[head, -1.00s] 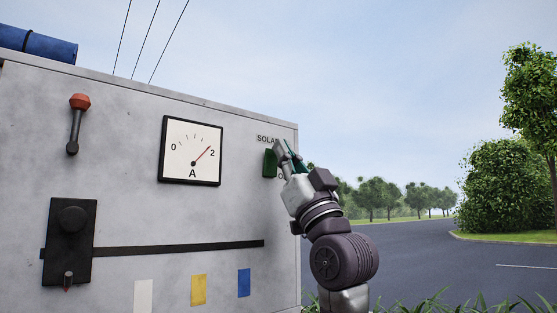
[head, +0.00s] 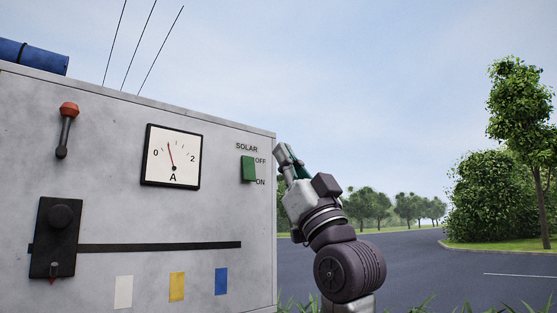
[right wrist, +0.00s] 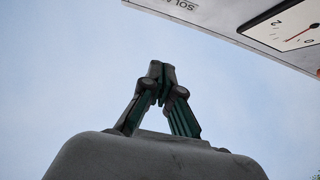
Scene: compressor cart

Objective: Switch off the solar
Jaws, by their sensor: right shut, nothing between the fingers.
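The solar switch (head: 248,168) is a green rocker on the grey cabinet's front, under the label SOLAR, with OFF beside its upper end and ON beside its lower end. Its exact tilt is hard to tell. The ammeter (head: 173,156) left of it has its needle left of centre, between 0 and 2. My right gripper (head: 284,152) is shut and empty, just right of the cabinet's edge and apart from the switch. In the right wrist view its fingertips (right wrist: 161,68) meet against the sky. My left gripper is out of view.
The cabinet (head: 110,210) also carries a red-tipped lever (head: 66,130), a black knob box (head: 55,237) with a dark horizontal bar (head: 160,246), and white, yellow and blue patches. Open air and road lie to the right.

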